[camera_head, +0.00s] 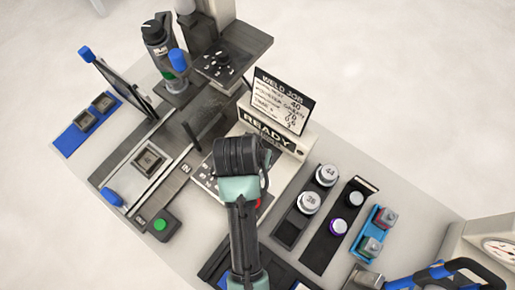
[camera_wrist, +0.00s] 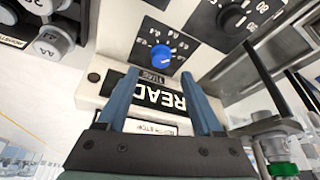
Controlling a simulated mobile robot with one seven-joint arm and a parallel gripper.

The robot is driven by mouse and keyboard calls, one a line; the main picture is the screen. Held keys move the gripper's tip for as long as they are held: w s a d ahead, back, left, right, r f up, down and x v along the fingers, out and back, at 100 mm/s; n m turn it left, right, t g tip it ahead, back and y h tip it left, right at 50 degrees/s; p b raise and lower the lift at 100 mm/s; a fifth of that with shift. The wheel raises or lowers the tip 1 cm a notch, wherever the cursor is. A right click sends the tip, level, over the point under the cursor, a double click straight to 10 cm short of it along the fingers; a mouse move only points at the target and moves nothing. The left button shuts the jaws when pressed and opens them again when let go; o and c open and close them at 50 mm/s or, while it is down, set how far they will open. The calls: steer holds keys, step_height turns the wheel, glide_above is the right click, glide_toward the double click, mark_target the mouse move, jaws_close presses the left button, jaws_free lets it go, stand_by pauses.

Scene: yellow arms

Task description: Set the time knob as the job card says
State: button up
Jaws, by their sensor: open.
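The time knob (camera_wrist: 160,57) is round and blue, with a numbered dial around it and a label reading TIME below, upside down in the wrist view. My gripper (camera_wrist: 160,74) is open, its two blue fingers apart. The knob appears between and just beyond the fingertips; I cannot tell whether they touch it. In the head view my arm hides the knob. The job card (camera_head: 283,100), headed WELD JOB, stands at the back of the machine. Its small lines seem to include 40, 70 and 0.6, but are hard to read.
A READY display (camera_head: 268,132) stands below the card. A green button (camera_head: 160,225) and a workpiece plate (camera_head: 150,160) are at left. Numbered caps (camera_head: 327,175) stand in racks at right.

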steer(key=shift+x, duration=3.2)
steer(key=shift+w, duration=0.15)
steer(key=shift+r, duration=0.1)
jaws_close()
